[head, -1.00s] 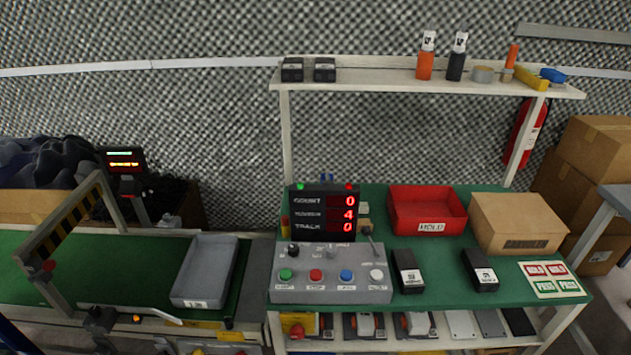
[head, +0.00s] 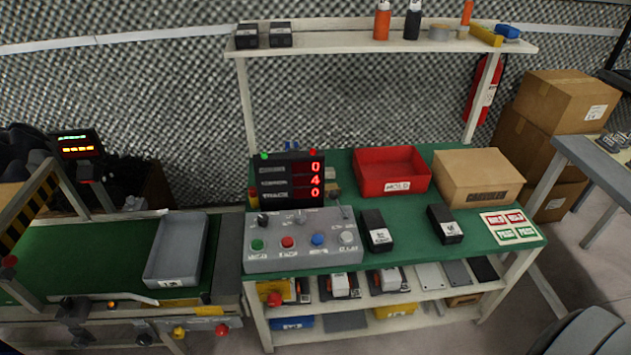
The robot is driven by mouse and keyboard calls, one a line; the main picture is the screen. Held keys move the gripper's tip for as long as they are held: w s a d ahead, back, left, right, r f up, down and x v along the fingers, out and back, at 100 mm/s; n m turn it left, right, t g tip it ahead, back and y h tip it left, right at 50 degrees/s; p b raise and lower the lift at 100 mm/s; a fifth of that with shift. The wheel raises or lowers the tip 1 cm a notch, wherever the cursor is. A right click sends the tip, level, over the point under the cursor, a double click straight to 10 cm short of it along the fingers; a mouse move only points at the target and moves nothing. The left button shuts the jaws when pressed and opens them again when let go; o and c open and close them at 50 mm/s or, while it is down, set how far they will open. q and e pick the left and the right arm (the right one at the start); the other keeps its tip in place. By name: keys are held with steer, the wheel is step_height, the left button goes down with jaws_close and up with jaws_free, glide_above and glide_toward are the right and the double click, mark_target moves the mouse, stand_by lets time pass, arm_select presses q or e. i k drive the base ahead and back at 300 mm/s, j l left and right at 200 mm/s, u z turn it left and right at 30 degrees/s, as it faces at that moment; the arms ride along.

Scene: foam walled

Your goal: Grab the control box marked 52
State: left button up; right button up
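Two black boxes with white labels lie on the green tabletop, one left (head: 376,231) and one right (head: 444,224). Two more black boxes sit at the left end of the upper shelf, one at its far left (head: 247,37) and one beside it (head: 281,36). The labels are too small for me to read a 52 on any of them. Neither of my grippers shows in the head view.
A grey button panel (head: 303,258) and a red-digit display (head: 288,182) stand left of the tabletop boxes. A red bin (head: 391,190) and a cardboard box (head: 478,178) stand behind them. A grey tray (head: 177,250) lies on the green conveyor. Below the tabletop is a loaded shelf (head: 410,313).

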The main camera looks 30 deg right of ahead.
mark_target(380, 239)
steer(key=k+l+z, duration=0.15)
steer(key=z, duration=1)
